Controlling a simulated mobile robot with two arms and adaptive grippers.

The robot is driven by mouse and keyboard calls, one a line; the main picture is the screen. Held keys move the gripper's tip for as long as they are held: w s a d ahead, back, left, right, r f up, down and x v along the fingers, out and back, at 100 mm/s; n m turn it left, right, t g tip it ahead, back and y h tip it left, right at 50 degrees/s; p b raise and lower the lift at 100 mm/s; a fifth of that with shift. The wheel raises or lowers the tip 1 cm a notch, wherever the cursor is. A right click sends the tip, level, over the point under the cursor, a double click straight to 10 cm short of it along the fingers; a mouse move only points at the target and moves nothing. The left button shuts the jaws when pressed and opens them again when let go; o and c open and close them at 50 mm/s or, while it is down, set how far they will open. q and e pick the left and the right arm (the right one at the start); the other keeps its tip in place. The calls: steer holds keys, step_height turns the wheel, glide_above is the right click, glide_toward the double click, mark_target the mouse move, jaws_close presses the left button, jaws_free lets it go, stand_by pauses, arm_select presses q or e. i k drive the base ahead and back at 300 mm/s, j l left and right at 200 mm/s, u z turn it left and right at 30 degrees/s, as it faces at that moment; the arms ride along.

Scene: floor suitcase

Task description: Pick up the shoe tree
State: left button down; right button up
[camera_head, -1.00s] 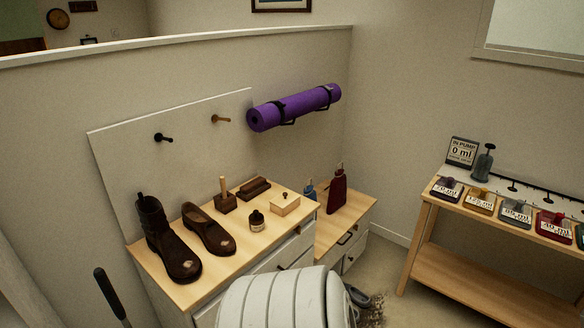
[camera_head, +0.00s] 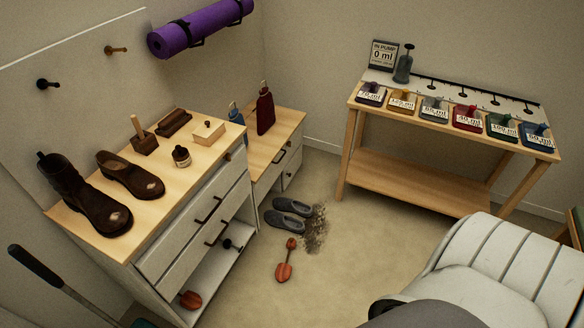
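On the floor lies a reddish-orange piece (camera_head: 284,266) with a rounded toe end and a small knob at its other end, which looks like a shoe tree. A similar reddish piece (camera_head: 190,300) lies on the low open shelf of the white cabinet, partly cut off by the cabinet front; a small dark knob (camera_head: 232,245) shows near it. I cannot tell whether these two belong together. Neither of my grippers is in view.
Grey slippers (camera_head: 290,214) lie beside a patch of dirt (camera_head: 316,230). A boot (camera_head: 85,195), a brown clog (camera_head: 130,175) and small care items stand on the cabinet top (camera_head: 165,205). A pump bench (camera_head: 430,185) stands at the right. The floor between is mostly clear.

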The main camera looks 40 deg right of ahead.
mark_target(283, 273)
steer(key=l+z, duration=0.1)
steer(key=z, duration=1.05)
